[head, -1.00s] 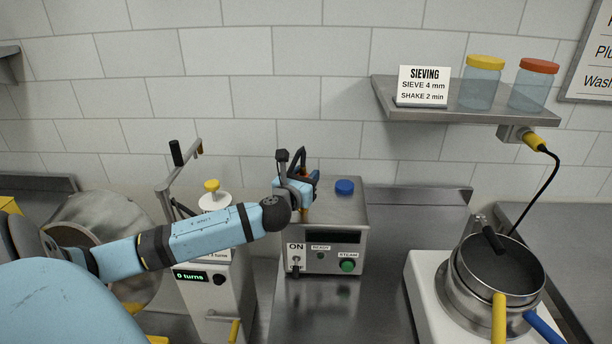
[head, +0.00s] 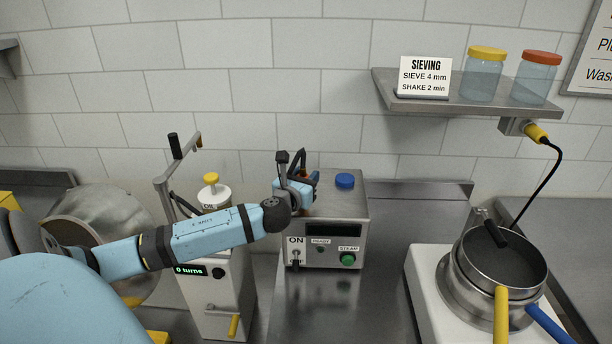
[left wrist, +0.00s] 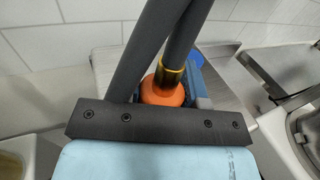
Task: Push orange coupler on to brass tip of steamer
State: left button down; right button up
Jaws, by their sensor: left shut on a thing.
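The steamer is a steel box (head: 335,230) with ON, READY and STEAM labels, on the counter in the head view. My left gripper (head: 300,180) is over the left part of its top. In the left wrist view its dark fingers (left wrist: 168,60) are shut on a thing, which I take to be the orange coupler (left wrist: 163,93). A brass band (left wrist: 172,73) adjoins the coupler in that view. I cannot tell how far the coupler sits on the brass. In the head view the gripper largely hides the coupler. My right gripper is not in view.
A blue knob (head: 344,181) is on the steamer's top, right of the gripper. A machine (head: 215,290) with a crank and a "0 turns" display stands to the left. Pans (head: 500,265) stand at the right. The shelf (head: 470,105) overhangs at right. Counter before the steamer is clear.

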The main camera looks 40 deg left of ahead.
pick_arm(q)
jog(key=shift+f, duration=0.3)
jog(key=c, duration=0.6)
grip_release()
jog(key=shift+c, duration=0.2)
jog(key=shift+s, duration=0.15)
jog(key=b+v, duration=0.2)
jog(key=v, duration=1.1)
jog(key=shift+s+r, duration=0.15)
jog(key=shift+s, duration=0.1)
jog(key=shift+d, duration=0.15)
